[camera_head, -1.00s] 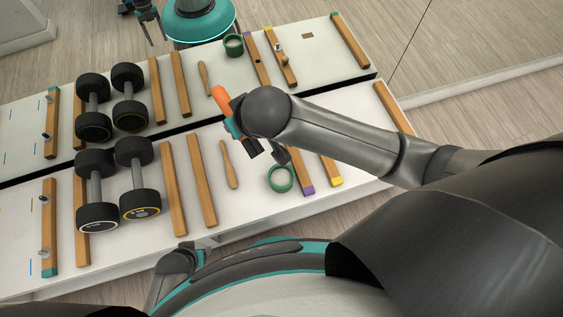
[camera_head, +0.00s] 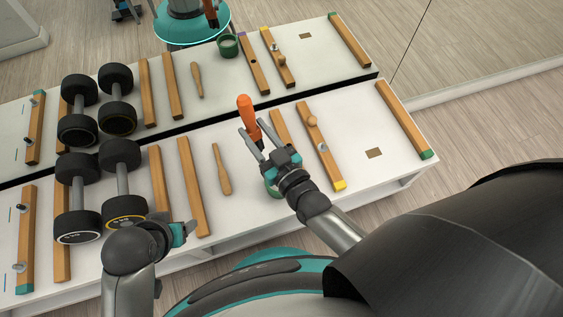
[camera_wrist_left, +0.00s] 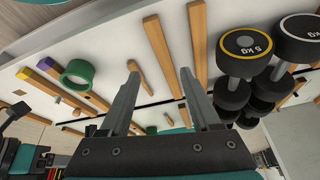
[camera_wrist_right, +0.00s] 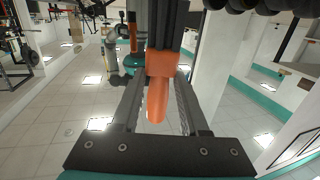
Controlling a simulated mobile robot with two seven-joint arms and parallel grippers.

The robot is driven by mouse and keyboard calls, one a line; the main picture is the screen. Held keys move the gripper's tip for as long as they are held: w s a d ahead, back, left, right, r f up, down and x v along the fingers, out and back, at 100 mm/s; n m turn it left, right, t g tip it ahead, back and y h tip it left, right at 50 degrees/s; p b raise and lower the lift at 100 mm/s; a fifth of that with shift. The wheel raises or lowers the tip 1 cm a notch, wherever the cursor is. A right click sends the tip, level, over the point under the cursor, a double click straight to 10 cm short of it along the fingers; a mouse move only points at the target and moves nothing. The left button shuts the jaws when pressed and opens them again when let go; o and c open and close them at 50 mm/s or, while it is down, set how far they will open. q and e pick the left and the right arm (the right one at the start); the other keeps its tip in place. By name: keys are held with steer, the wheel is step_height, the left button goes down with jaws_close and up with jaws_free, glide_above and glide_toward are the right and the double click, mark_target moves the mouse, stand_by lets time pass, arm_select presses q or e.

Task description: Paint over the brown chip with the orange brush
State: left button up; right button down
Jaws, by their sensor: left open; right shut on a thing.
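The brown chip (camera_head: 374,153) is a small flat square on the white surface, right of the yellow-ended bar in the head view. My right gripper (camera_head: 257,136) is shut on the orange brush (camera_head: 248,116), left of the chip and apart from it. In the right wrist view the brush's orange part (camera_wrist_right: 157,95) sits between the fingers, with a dark part beyond. My left gripper (camera_head: 190,230) is open and empty at the front edge, left of the wooden pin (camera_head: 222,170). Its open fingers also show in the left wrist view (camera_wrist_left: 160,73).
A green ring-shaped cup (camera_wrist_left: 78,74) is partly hidden under my right gripper in the head view. Dumbbells (camera_head: 122,180) and wooden bars (camera_head: 193,187) stand at left; another bar (camera_head: 402,120) is at right. A mirror behind repeats the scene. White surface around the chip is clear.

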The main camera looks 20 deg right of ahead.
arm_select(q)
steer(key=w+b+v, duration=0.1)
steer(key=b+v, duration=0.1)
steer(key=v, duration=0.3)
arm_select(e)
steer(key=s+d+f+m+t+h, duration=0.3)
steer(key=s+d+f+h, duration=0.1)
steer(key=s, duration=0.3)
arm_select(q)
steer(key=w+d+r+t+h+b, duration=0.1)
steer(key=w+d+t+h+b, duration=0.1)
steer(key=d+t, duration=0.3)
steer(key=w+d+r+t+h+b, duration=0.2)
steer(key=d+t+h+b, duration=0.1)
steer(key=d+t, duration=0.3)
steer(key=shift+w+d+t+h+b, duration=0.25)
steer(key=shift+t+h+b, duration=0.15)
steer(key=shift+b, duration=0.3)
arm_select(e)
steer(key=shift+w+a+f, duration=0.1)
steer(key=shift+w+f, duration=0.05)
steer(key=shift+f, duration=2.5)
steer(key=shift+w+f, duration=0.1)
steer(key=shift+f, duration=2.5)
arm_select(q)
steer(key=shift+r, duration=0.15)
arm_select(e)
steer(key=shift+r, duration=0.1)
